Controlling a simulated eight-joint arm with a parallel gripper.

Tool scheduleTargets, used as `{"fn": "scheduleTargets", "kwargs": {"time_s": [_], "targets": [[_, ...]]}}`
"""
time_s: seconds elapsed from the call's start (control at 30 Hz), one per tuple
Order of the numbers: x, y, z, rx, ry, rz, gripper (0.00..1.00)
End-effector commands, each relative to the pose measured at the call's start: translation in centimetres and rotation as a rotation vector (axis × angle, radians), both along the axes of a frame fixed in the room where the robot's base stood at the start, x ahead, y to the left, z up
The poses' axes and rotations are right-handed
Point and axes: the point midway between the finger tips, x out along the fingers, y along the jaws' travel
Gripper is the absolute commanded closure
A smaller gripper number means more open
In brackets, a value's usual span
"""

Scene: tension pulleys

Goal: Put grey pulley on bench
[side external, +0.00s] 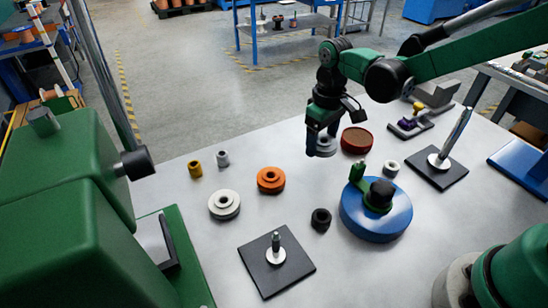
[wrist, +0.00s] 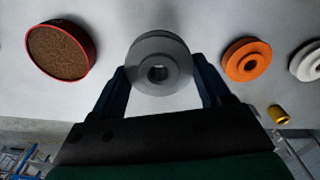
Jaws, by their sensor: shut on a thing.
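The grey pulley (wrist: 158,66) is between the two fingers of my gripper (wrist: 160,85) in the wrist view, with its round hole facing the camera. In the side external view my gripper (side external: 321,140) points down over the bench (side external: 185,240), shut on the grey pulley (side external: 322,146). The pulley appears to be held above the bench top, just left of a red-rimmed round container (side external: 356,140). The fingers hide part of the pulley in the side external view.
An orange pulley (side external: 270,180), a white pulley (side external: 224,204), a black piece (side external: 320,219) and a blue round base (side external: 375,212) stand on the bench. Black plates with upright posts are at the front (side external: 276,262) and right (side external: 438,168).

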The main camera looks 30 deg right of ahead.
Motion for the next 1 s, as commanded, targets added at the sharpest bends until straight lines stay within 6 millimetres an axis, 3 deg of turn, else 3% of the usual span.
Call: {"fn": "scheduleTargets", "kwargs": {"time_s": [0.4, 0.77, 0.8, 0.9, 1.0], "targets": [[0.0, 0.0, -4.3, 0.000, 0.000, 0.000, 0.85], [0.0, 0.0, -4.7, 0.000, 0.000, 0.000, 0.85], [0.0, 0.0, -4.7, 0.000, 0.000, 0.000, 0.24], [0.0, 0.0, -4.7, 0.000, 0.000, 0.000, 0.00], [0.0, 0.0, -4.7, 0.000, 0.000, 0.000, 0.00]]}}
